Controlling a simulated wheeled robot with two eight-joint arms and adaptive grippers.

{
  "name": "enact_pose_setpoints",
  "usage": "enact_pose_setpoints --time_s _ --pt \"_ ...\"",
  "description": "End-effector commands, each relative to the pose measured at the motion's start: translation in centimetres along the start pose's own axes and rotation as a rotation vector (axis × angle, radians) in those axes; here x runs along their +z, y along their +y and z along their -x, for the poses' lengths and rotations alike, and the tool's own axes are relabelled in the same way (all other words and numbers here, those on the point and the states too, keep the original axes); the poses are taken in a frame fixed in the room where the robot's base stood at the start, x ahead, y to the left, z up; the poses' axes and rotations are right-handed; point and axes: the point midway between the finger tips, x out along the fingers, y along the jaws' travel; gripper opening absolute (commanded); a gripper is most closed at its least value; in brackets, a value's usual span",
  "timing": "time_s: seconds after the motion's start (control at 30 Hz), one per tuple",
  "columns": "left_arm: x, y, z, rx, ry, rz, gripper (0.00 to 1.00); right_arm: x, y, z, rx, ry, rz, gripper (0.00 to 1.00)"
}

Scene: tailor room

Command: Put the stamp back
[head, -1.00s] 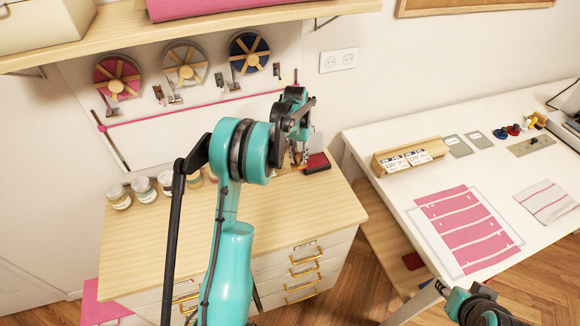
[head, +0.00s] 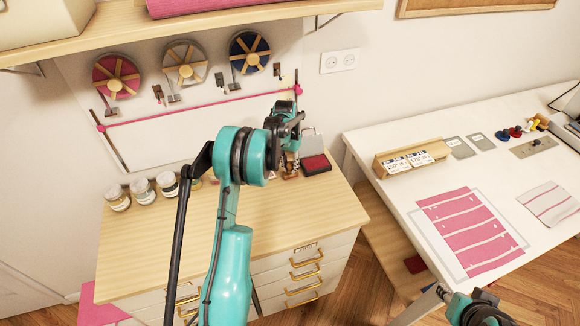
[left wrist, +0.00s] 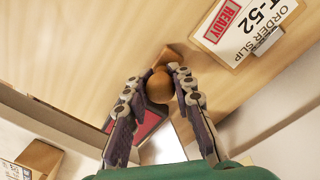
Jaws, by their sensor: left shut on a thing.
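My left gripper (head: 290,168) is shut on the wooden stamp above the right end of the wooden cabinet top. In the left wrist view the stamp's round brown knob (left wrist: 158,87) sits between the fingertips of the left gripper (left wrist: 159,78). A small part of its wooden body shows beyond the knob; its stamping face is hidden. The red ink pad (head: 316,164) lies open just right of the gripper in the head view. It also shows partly behind the fingers in the left wrist view (left wrist: 150,122). Only part of my right arm shows at the lower right.
An order slip (left wrist: 243,22) marked READY lies on the wood in the left wrist view. Several glass jars (head: 142,190) stand at the cabinet's left. A white table (head: 385,202) with a wooden card holder (head: 411,158) stands right. The cabinet top's front is clear.

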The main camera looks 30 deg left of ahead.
Motion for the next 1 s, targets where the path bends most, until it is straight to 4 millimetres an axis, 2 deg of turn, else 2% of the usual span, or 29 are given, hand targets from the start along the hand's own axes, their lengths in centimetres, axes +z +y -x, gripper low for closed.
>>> enact_pose_setpoints --time_s 0.03,0.1,0.13,0.4,0.53,1.0 --pt "0.0 0.0 -0.2 0.0 0.0 0.0 0.26 0.1 0.0 -0.2 0.0 0.0 0.0 0.38" --pt "0.0 0.0 -0.1 0.0 0.0 0.0 0.44 0.1 0.0 -0.1 0.0 0.0 0.0 0.38" --pt "0.0 0.0 -0.1 0.0 0.0 0.0 0.45 0.1 0.0 -0.1 0.0 0.0 0.0 0.38" --pt "0.0 0.0 -0.1 0.0 0.0 0.0 0.45 0.0 0.0 0.0 0.0 0.0 0.0 0.38" --pt "0.0 0.0 0.9 0.0 0.0 0.0 0.45 -0.2 0.0 0.3 0.0 0.0 0.0 0.38" --pt "0.0 0.0 10.3 0.0 0.0 0.0 0.45 -1.3 0.0 1.8 0.0 0.0 0.0 0.38"
